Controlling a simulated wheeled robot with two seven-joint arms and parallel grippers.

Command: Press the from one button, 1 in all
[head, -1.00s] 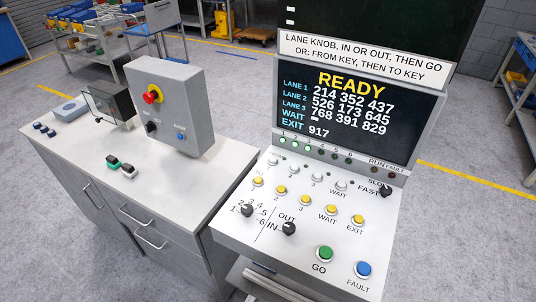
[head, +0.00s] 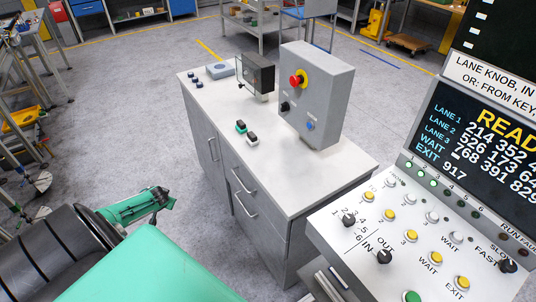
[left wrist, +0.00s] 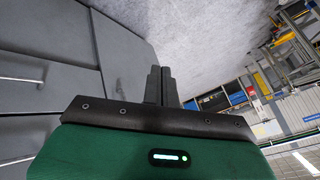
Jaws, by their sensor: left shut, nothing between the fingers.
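The sloped control panel (head: 350,262) stands at the right in the head view. Its upper row holds white buttons; the leftmost white one, which I take as the from one button (head: 391,182), has a label too small to read. A row of yellow buttons (head: 389,214) lies below it. In the left wrist view my left gripper (left wrist: 160,72) is shut and empty, its dark fingers together, beside grey cabinet fronts and above the floor. In the head view my left arm is at the lower left, well apart from the panel. My right gripper is out of view.
A grey cabinet (head: 330,175) with drawers stands between my left arm and the panel. On it is a grey box (head: 318,85) with a red stop button. Black knobs (head: 384,256) and a green button (head: 411,297) sit low on the panel.

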